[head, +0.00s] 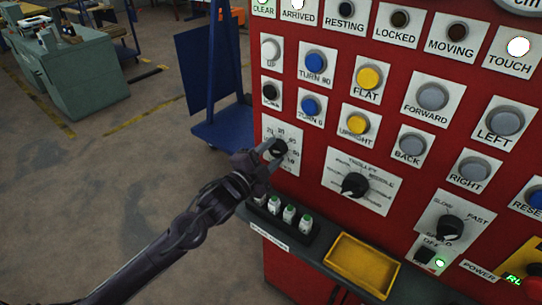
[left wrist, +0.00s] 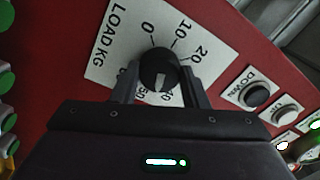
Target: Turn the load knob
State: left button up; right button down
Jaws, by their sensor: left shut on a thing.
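The load knob (left wrist: 159,70) is a round black knob with a pale pointer mark, on a white plate (left wrist: 112,45) marked LOAD KG with numbers around it. In the left wrist view the pointer faces the gripper side, near the higher numbers, partly hidden by the fingers. My left gripper (left wrist: 160,85) has one finger on each side of the knob and is shut on it. In the head view the knob (head: 279,148) sits at the left edge of the red panel, with my left gripper (head: 272,153) at it. My right gripper is not in view.
The red panel (head: 317,130) carries several blue, yellow and grey buttons. Below are several green-topped white pieces (head: 289,213) and a yellow tray (head: 361,265) on a ledge.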

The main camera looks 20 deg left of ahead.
pick_arm(q)
jog(key=shift+m, duration=0.5)
jog(key=o, duration=1)
jog(key=shift+b+v, duration=0.8)
jog(key=shift+v, duration=3.1)
